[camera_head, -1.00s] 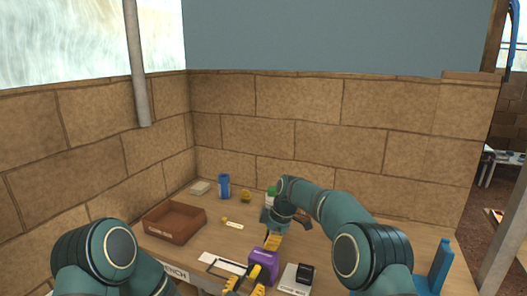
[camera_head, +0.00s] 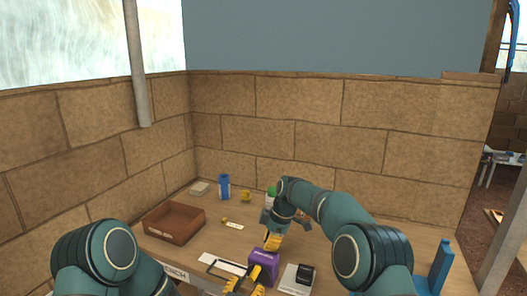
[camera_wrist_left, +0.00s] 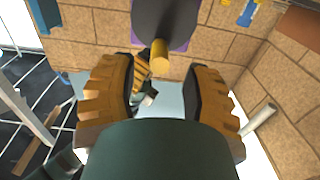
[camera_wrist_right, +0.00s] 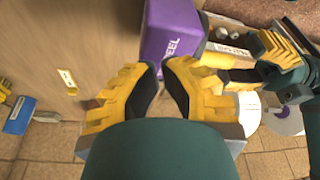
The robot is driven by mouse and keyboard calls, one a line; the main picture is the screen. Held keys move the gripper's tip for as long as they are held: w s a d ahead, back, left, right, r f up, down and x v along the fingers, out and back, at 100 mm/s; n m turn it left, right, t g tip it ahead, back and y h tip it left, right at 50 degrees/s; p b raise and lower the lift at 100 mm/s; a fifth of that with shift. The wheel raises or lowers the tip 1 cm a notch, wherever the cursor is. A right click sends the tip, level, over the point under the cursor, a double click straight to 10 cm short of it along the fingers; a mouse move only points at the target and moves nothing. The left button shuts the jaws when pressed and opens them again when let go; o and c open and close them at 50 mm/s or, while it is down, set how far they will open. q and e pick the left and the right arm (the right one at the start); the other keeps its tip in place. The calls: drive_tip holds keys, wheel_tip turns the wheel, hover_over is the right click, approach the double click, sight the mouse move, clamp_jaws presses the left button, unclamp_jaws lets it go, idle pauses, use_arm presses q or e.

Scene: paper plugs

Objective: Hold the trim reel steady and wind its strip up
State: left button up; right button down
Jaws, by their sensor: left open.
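The trim reel (camera_head: 262,256) is a purple case on the bench, marked "REEL" in the right wrist view (camera_wrist_right: 172,35). My right gripper (camera_head: 272,242) is at its far side; in the right wrist view its fingertips (camera_wrist_right: 158,70) are close together on the case's edge. My left gripper (camera_head: 244,279) is open at the near side. In the left wrist view, its spread fingers (camera_wrist_left: 162,85) have the reel's dark disc (camera_wrist_left: 168,20) and yellow crank knob (camera_wrist_left: 160,55) ahead. The knob lies toward the gap, apparently ungripped. I cannot make out the strip clearly.
A brown tray (camera_head: 150,230) stands left on the bench. A black block (camera_head: 305,275) sits right of the reel, and a blue stand (camera_head: 441,266) farther right.

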sight(251, 281)
use_arm(q)
drive_tip(key=shift+f+b, duration=0.5)
use_arm(e)
drive_tip(key=shift+f, duration=1.35)
drive_tip(key=shift+s+f, duration=0.15)
drive_tip(key=shift+f, duration=0.3)
idle(2.0)
use_arm(q)
drive_tip(key=shift+w+d+r, duration=0.15)
drive_tip(key=shift+w+d, duration=0.1)
drive_tip(key=shift+w, duration=0.35)
drive_tip(key=shift+w+d+r, duration=0.2)
drive_tip(key=shift+w+d, duration=0.1)
drive_tip(key=shift+w, duration=0.35)
drive_tip(key=shift+w+d+r, duration=0.15)
drive_tip(key=shift+w+d, duration=0.1)
drive_tip(key=shift+w, duration=0.35)
drive_tip(key=c, duration=0.7)
drive_tip(key=o, duration=0.4)
drive_tip(key=shift+c, duration=0.2)
